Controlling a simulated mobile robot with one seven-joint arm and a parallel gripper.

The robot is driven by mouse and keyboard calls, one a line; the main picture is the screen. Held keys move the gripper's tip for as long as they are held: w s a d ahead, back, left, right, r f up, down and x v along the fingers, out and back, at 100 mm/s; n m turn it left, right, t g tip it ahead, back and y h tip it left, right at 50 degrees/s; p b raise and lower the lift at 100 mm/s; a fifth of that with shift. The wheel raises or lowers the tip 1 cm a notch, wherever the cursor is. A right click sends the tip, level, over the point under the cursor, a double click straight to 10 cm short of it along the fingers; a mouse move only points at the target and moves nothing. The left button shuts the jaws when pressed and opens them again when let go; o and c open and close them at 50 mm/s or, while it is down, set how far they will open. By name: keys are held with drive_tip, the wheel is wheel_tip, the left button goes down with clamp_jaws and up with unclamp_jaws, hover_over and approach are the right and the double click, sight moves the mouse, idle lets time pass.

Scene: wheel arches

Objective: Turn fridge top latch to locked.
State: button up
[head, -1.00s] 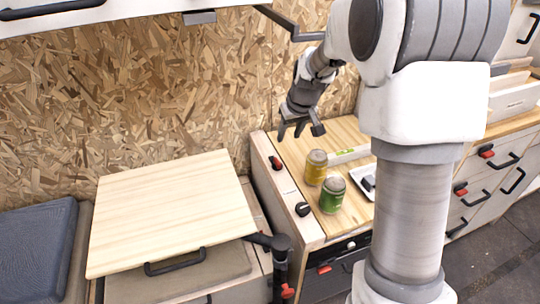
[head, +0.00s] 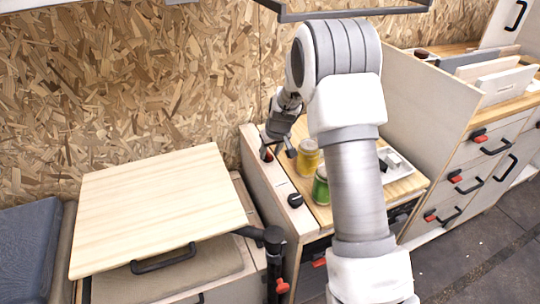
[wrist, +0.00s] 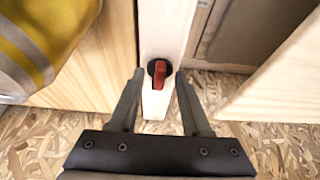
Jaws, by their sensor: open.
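A red latch on a round black base (wrist: 160,75) sits on a pale narrow panel in the wrist view, between and just beyond my open fingertips. In the head view the same latch (head: 267,156) is small and partly hidden by my gripper. My gripper (head: 279,152) is open and empty above the left edge of the wooden counter, and it shows in the wrist view (wrist: 158,82) with one finger on each side of the latch. I cannot tell whether the fingers touch it. A black knob (head: 295,200) sits nearer on the same panel.
A yellow can (head: 308,157) stands close beside my gripper, with a green can (head: 321,187) nearer. A pale wooden tabletop (head: 160,205) lies to the left. A chipboard wall (head: 130,90) rises behind. A white tray (head: 397,165) lies to the right.

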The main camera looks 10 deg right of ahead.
drive_tip(key=shift+w+f, duration=0.1)
drive_tip(key=shift+f, duration=0.2)
clamp_jaws()
